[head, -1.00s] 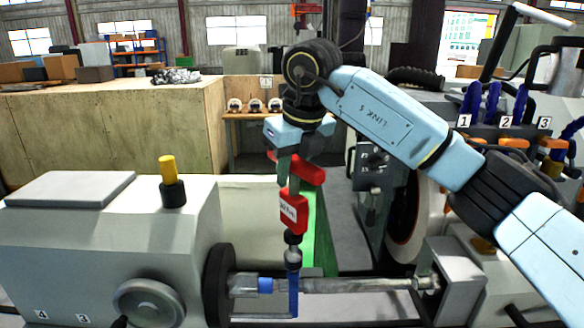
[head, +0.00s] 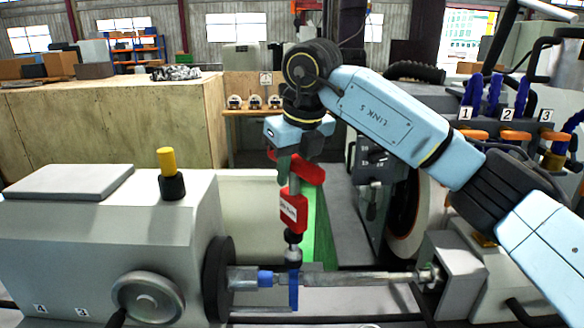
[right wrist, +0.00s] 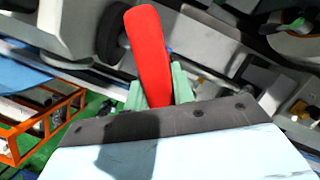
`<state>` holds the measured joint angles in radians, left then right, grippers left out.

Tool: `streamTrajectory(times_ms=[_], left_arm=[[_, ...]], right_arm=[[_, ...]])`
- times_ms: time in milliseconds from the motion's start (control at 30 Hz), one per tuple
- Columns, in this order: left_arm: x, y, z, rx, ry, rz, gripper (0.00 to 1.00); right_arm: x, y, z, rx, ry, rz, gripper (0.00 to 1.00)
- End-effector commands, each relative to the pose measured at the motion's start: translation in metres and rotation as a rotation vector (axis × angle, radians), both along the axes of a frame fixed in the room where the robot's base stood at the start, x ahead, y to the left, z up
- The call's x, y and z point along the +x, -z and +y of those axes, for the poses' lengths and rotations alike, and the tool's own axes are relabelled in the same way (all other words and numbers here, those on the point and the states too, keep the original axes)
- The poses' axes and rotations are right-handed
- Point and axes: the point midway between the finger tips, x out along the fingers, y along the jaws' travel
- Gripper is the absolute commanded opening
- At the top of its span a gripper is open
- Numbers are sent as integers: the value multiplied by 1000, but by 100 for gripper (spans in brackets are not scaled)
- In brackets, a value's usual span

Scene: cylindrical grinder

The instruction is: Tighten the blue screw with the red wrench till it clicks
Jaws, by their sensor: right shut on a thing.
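The red wrench (head: 294,207) stands upright in the head view, with a white label on its body and a dark shank and socket below. My right gripper (head: 292,170) is shut on its red handle; the right wrist view shows the handle (right wrist: 148,50) between the green fingers (right wrist: 158,88). The socket's lower end meets the top of an upright blue part (head: 294,287) on the horizontal shaft. The blue screw itself cannot be told apart from this part, and the socket may hide its head. My left gripper is out of view.
The shaft (head: 350,279) runs between the grey headstock (head: 100,240) on the left and the tailstock (head: 452,262) on the right. A blue collar (head: 265,278) sits at its left end. The grinding wheel (head: 408,215) stands close behind, right of the wrench.

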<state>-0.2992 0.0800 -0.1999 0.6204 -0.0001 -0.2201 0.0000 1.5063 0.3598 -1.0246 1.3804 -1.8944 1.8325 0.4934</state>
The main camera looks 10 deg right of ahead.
Motion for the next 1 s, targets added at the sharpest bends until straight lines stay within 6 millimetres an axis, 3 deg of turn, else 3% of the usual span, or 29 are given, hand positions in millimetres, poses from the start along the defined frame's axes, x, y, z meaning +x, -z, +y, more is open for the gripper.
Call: streamTrajectory(times_ms=[1000], left_arm=[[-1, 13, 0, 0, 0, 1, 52]], right_arm=[[0, 17, 0, 2, 0, -3, 0]])
